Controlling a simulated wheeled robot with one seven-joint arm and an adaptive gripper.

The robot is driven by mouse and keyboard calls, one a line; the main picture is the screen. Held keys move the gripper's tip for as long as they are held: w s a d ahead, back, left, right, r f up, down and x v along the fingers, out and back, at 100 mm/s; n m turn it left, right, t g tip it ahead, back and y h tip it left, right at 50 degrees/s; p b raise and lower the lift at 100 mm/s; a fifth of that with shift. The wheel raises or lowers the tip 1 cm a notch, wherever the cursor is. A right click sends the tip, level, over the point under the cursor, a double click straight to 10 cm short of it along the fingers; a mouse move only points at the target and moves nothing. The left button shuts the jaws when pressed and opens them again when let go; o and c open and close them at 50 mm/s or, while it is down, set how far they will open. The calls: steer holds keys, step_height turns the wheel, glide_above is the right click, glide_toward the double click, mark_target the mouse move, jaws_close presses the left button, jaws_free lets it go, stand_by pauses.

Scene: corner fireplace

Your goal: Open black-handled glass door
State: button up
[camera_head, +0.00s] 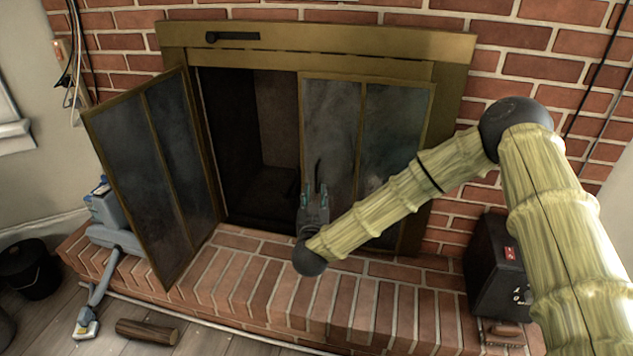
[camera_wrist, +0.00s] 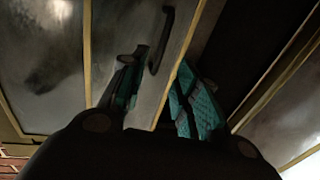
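The right glass door (camera_head: 390,115) of the fireplace has dark panes in a brass frame and looks shut or nearly so. Its black handle (camera_head: 318,170) is near its left edge. In the wrist view the handle (camera_wrist: 162,42) stands upright on the door (camera_wrist: 125,30). My gripper (camera_head: 315,190) is in front of the door, by the lower end of the handle. In the wrist view my gripper (camera_wrist: 160,72) has its teal-padded fingers apart, with the handle's lower end between or just beyond the tips. I cannot tell whether they touch it.
The left glass door (camera_head: 150,165) stands swung outward, with the dark firebox (camera_head: 245,140) open beside it. A brick hearth (camera_head: 250,275) runs below. A black box (camera_head: 495,265) is at the right, a grey-blue vacuum (camera_head: 115,235) at the left, and a log (camera_head: 147,331) on the floor.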

mark_target(316, 179)
steer(key=w, duration=0.2)
steer(key=w+b, duration=0.1)
steer(key=w, duration=0.2)
steer(key=w+b, duration=0.1)
steer(key=w, duration=0.1)
steer(key=shift+w+d+f, duration=0.15)
steer(key=shift+w+d, duration=0.15)
steer(key=shift+w, duration=0.85)
jaws_close()
